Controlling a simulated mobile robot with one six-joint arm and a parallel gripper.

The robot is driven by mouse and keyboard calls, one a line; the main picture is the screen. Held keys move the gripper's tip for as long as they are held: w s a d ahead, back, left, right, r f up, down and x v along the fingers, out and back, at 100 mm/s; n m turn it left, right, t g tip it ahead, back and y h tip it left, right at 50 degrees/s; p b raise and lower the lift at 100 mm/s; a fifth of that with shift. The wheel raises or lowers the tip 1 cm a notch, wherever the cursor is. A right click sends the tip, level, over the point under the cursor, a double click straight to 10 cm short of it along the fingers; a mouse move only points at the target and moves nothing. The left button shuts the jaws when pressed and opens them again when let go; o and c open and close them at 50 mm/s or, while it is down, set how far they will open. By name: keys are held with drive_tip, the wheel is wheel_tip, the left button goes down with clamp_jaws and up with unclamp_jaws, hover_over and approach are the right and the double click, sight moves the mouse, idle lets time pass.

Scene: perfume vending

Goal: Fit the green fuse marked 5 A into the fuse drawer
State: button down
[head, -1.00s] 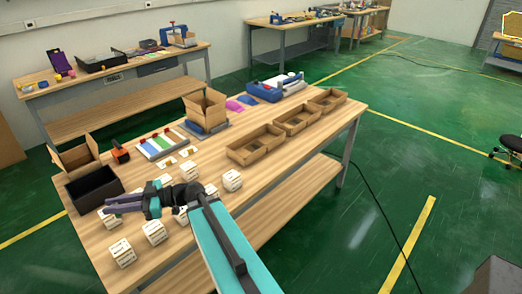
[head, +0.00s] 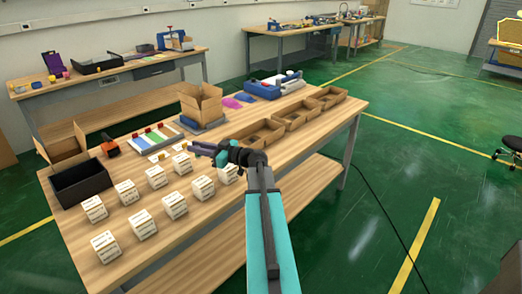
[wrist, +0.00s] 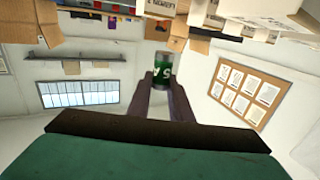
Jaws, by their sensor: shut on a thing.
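A green fuse (wrist: 162,68) with metal ends shows in the wrist view, with a white "5 A" marking on its side. My gripper (wrist: 163,84) is shut on it, one dark finger on each side, and the fuse stands out past the fingertips. In the head view my gripper (head: 196,148) points left above the table, near the row of white boxes. The fuse is too small to make out there. I cannot pick out the fuse drawer in either view.
A blue and white device (head: 272,88) stands at the back.

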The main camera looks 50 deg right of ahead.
drive_tip(key=s+d+m+h+b, duration=0.1)
drive_tip(key=s+d+h+b, duration=0.1)
drive_tip(key=d, duration=0.6)
drive_tip(key=s+d+f+m+t+h+b, duration=0.1)
drive_tip(key=s+d+m+h+b, duration=0.1)
drive_tip(key=d, duration=0.6)
drive_tip(key=shift+s+d+h, duration=0.15)
drive_tip(key=shift+s+h, duration=0.15)
drive_tip(key=shift+s, duration=0.5)
drive_tip(key=shift+f, duration=0.1)
drive_tip(key=shift+f, duration=3.15)
drive_tip(key=shift+f, duration=1.9)
drive_tip(key=c, duration=1.9)
unclamp_jaws()
drive_tip(key=shift+f, duration=0.1)
drive_tip(key=shift+o, duration=0.2)
